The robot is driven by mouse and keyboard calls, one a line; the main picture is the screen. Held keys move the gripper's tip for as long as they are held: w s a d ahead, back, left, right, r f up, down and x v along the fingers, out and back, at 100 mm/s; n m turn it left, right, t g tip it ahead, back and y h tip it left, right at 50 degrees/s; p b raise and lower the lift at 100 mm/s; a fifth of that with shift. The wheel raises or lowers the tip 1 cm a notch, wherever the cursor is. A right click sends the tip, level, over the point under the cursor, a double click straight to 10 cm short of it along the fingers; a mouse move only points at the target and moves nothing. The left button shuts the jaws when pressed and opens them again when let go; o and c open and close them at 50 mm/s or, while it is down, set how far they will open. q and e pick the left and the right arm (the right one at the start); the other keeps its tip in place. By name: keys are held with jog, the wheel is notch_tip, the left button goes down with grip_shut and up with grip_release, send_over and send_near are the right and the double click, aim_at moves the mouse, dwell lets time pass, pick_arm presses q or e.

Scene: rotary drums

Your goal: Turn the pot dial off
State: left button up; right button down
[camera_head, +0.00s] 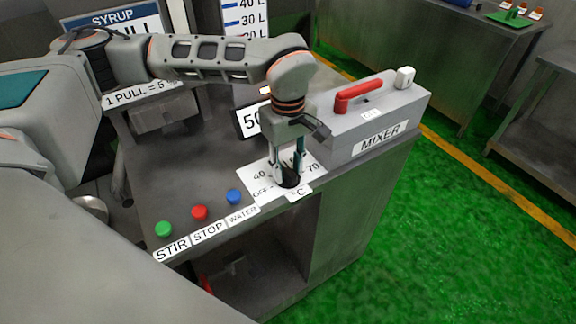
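The pot dial is a small black knob (290,179) on a white scale plate (258,178) at the front edge of the grey counter. The plate reads "40", "70", "OFF" in part and "C". My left gripper (287,176) points down at the dial, with its fingertips around or right beside the knob. The fingers hide part of the knob and of the scale, so the dial's setting is not readable. I cannot tell whether the fingers press on the knob. My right gripper is not in view.
Green (163,229), red (200,213) and blue (234,197) buttons line the counter's front edge, left of the dial. A grey mixer box (375,120) with a red lever (358,92) stands close on the right. A numbered display (251,121) is behind the gripper.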

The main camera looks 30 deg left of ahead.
pick_arm(q)
grip_shut()
jog(key=shift+n, duration=0.3)
jog(key=n, duration=0.3)
jog(key=n+b, duration=0.1)
jog(key=n, duration=0.2)
jog(key=shift+n, duration=0.3)
jog(key=n, duration=0.5)
jog(key=shift+b, duration=0.3)
jog(key=n, duration=0.5)
jog(key=shift+b, duration=0.3)
jog(key=shift+n, duration=0.5)
grip_release()
